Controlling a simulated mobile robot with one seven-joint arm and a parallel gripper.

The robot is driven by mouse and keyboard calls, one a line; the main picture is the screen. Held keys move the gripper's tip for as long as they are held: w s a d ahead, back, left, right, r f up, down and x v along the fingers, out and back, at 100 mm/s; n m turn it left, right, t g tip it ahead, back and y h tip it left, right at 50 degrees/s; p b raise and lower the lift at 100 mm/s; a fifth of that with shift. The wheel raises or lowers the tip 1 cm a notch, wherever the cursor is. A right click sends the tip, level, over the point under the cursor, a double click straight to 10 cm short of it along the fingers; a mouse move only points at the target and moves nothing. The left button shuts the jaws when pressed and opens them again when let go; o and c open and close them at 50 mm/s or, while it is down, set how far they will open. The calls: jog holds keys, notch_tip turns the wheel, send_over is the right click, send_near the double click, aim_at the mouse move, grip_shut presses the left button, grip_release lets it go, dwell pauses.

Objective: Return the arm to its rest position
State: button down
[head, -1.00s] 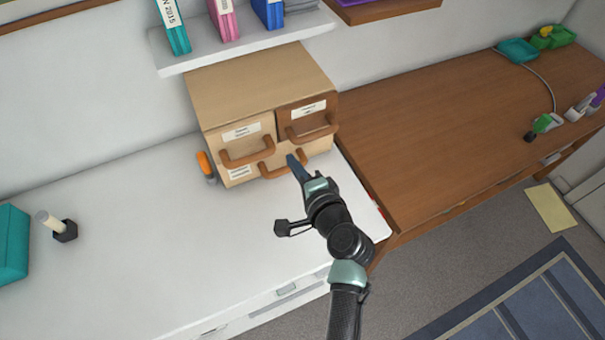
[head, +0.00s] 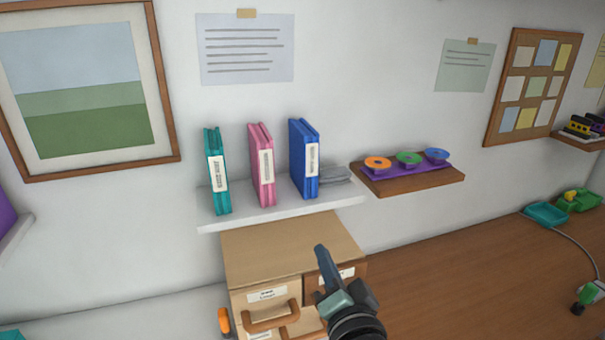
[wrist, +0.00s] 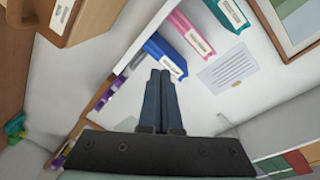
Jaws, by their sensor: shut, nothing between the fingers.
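My gripper (head: 322,252) shows low in the head view, raised in front of the small wooden drawer cabinet (head: 285,245), and overlaps its right drawer in the picture. Its two dark fingers (wrist: 161,95) lie together in the wrist view, shut with nothing between them. The fingers point toward the wall and shelf. The lower part of my arm is out of the head view.
A white wall shelf (head: 285,213) holds teal (head: 217,170), pink (head: 262,165) and blue (head: 304,158) binders. To its right a wooden shelf (head: 425,184) carries colored discs. A brown desk (head: 470,285) spreads at right, its near middle clear.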

jog(key=s+a+r+n+t, duration=0.1)
jog(key=s+r+n+t, duration=0.15)
jog(key=r, duration=0.85)
jog(key=s+a+r+n+t, duration=0.1)
jog(key=a+r+n+t, duration=0.15)
jog(key=r, duration=0.75)
jog(key=s+r+n+t+h, duration=0.1)
jog(key=s+r+t, duration=0.1)
jog(key=s+r, duration=0.4)
jog(key=s+r+n+t+h, duration=0.2)
jog(key=s+r, duration=0.5)
jog(key=r, duration=0.5)
jog(key=shift+a+t, duration=0.15)
jog(key=shift+t, duration=0.65)
